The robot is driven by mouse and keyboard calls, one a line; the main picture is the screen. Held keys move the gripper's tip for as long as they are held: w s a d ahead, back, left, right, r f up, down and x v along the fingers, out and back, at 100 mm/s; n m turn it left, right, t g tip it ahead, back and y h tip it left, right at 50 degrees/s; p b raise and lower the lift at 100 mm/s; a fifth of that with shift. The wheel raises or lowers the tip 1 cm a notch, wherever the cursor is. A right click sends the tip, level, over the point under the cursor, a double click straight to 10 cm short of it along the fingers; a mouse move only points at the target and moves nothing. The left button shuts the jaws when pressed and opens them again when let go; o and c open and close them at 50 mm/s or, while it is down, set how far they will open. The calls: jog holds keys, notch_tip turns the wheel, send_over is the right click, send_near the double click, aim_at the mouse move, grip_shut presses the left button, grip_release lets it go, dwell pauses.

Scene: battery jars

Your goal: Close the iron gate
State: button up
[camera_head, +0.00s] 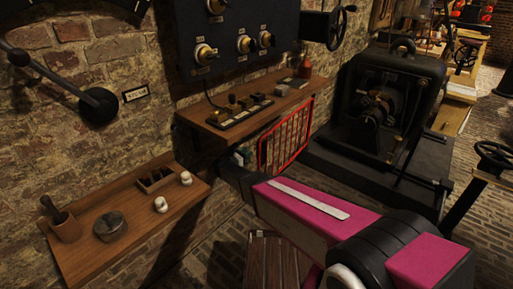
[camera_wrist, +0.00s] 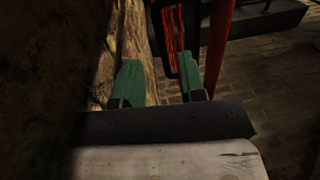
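The iron gate (camera_head: 286,140) is a red lattice panel in a red frame, standing upright below the wooden wall shelf in the head view. It stands at an angle, and I cannot tell exactly how far it is open. In the wrist view, red bars of the gate (camera_wrist: 178,32) show beyond and between my fingertips. My gripper (camera_wrist: 172,62) is open, with two green fingers well apart and nothing seen held between them. In the head view my arm reaches toward the lower left of the gate, and my fingers are not clear there.
The wooden wall shelf (camera_head: 250,108) overhangs the gate. A lower shelf (camera_head: 130,215) with a metal tin and small jars is at left. A black machine (camera_head: 390,110) stands on a dark base right of the gate. Rough wall (camera_wrist: 50,70) is close left of my gripper.

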jog(key=x, duration=0.7)
jog(key=shift+c, duration=0.3)
grip_shut()
jog(key=shift+s+d, duration=0.1)
jog(key=shift+d, duration=0.05)
